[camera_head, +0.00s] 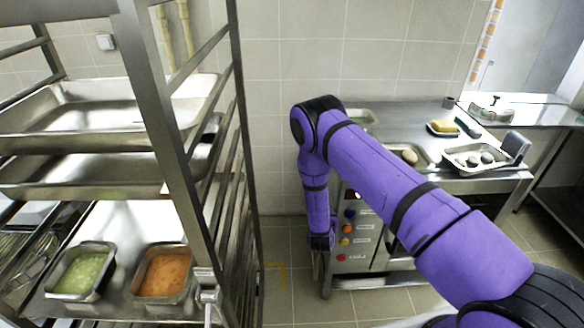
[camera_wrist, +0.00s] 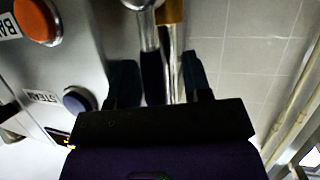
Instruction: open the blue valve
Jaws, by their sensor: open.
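A dark blue sleeved lever (camera_wrist: 152,78) on a silver pipe shows between my fingers in the wrist view. It looks like a valve handle, though the image is dark. A brass fitting (camera_wrist: 170,12) is beside it. My gripper (camera_wrist: 157,62) is open, with one finger on each side of the lever; I cannot tell whether either touches it. In the head view my gripper (camera_head: 317,262) points down at the left side of the steel appliance, and the lever is hidden there. A round blue knob (camera_wrist: 78,99) by a "STEAM" label is left of my fingers.
An orange knob (camera_wrist: 36,20) is on the same panel. The steel appliance (camera_head: 400,282) carries several coloured knobs on its front. A tall tray rack (camera_head: 180,130) stands close on the left. A tiled wall (camera_head: 350,60) is behind. Some floor (camera_head: 290,300) is clear between rack and appliance.

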